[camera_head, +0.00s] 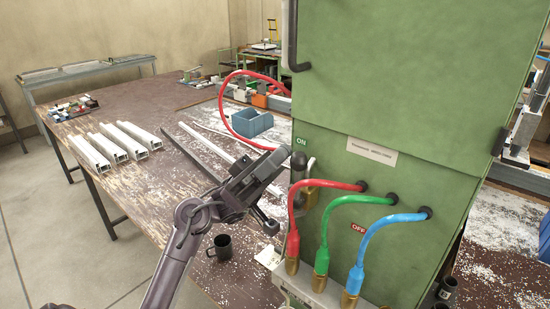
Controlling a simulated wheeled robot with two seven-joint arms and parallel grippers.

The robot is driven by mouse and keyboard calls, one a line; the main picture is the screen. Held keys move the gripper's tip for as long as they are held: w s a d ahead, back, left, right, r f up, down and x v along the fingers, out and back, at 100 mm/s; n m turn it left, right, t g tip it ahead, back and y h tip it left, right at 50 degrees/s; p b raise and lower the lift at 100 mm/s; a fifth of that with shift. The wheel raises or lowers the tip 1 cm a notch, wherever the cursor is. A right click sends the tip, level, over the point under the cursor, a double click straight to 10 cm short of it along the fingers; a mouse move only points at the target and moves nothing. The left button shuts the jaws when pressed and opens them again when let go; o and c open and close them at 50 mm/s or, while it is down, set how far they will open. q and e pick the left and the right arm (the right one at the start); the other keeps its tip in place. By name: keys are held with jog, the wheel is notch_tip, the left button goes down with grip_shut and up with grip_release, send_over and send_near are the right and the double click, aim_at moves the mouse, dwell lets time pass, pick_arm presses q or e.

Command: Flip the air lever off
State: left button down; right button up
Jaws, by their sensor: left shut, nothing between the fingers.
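The air lever (299,161) has a dark rounded knob and sits at the left edge of the green cabinet (400,100). Its knob is up, just below the green ON label (301,141). The red OFF label (359,227) is lower and to the right, behind the hoses. My left gripper (277,163) is shut and empty, just left of the knob. I cannot tell whether it touches the knob. The lever's lower part is partly hidden by the red hose (293,215). My right gripper is not in view.
Red, green (322,235) and blue (360,255) hoses with brass fittings curve in front of the cabinet. A black mug (222,247) stands below my left gripper. White profiles (130,139) and a blue bin (252,122) lie on the worn bench (150,190).

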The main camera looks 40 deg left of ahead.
aim_at(297, 165)
pick_arm(q)
jog(key=shift+d+y, duration=0.1)
jog(key=shift+y, duration=0.2)
jog(key=shift+d+r+g+y, duration=0.1)
jog(key=shift+d+g+y, duration=0.05)
jog(key=shift+g+y, duration=0.15)
jog(key=shift+s+d+r+y+b, duration=0.1)
jog(key=shift+d+r+y+b, duration=0.05)
jog(key=shift+d+y+b, duration=0.55)
jog(key=shift+s+d+r+y+b, duration=0.2)
jog(key=shift+d+y, duration=0.25)
jog(key=shift+y, duration=0.45)
jog(key=shift+w+d+m+y+b, duration=0.15)
jog(key=shift+d+y+b, duration=0.1)
jog(key=shift+y, duration=0.5)
jog(key=shift+d+m+y+b, duration=0.15)
jog(key=shift+d+y, duration=0.1)
jog(key=shift+y, duration=0.5)
jog(key=shift+r, duration=0.1)
